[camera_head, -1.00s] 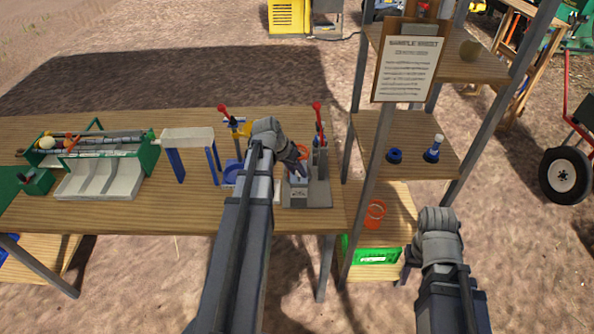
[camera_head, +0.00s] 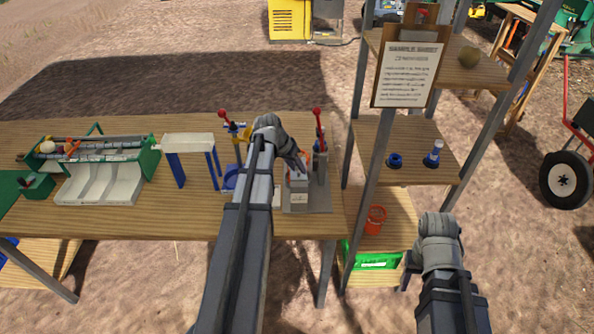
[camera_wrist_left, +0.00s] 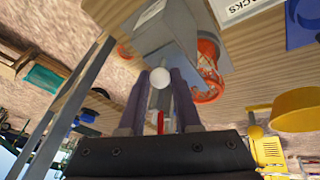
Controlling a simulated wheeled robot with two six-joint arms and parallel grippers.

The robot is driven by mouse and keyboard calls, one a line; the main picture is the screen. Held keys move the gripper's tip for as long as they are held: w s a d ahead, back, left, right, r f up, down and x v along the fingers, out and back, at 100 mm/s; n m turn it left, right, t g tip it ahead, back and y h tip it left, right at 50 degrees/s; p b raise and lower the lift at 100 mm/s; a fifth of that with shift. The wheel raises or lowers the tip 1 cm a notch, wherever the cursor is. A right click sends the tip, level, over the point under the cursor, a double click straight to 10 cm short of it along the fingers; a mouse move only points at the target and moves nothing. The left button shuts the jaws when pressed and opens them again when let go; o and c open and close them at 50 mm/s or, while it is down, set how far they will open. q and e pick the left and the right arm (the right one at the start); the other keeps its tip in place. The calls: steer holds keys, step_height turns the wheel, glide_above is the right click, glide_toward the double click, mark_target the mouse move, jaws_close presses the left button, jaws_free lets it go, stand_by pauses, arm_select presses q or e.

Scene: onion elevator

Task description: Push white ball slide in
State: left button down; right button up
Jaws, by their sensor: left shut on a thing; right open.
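In the head view, my left gripper (camera_head: 302,163) is at the grey device (camera_head: 298,196) at the right end of the table. The ball itself cannot be made out there. My right gripper (camera_head: 405,280) is open and low at the right, apart from the table.
A red-tipped lever (camera_head: 318,118) stands behind the device. An orange mesh basket (camera_wrist_left: 208,68) is beside it in the wrist view. A white-topped stand (camera_head: 188,142) and a green sorting rack (camera_head: 150,158) are to the left. A shelf (camera_head: 400,135) stands at the right.

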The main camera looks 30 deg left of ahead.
arm_select(q)
steer(key=shift+w+a, duration=0.35)
steer(key=shift+w, duration=0.15)
steer(key=c, duration=0.5)
jaws_free()
steer(key=shift+r, duration=0.1)
step_height(320, 180, up, 6)
steer(key=p, duration=0.6)
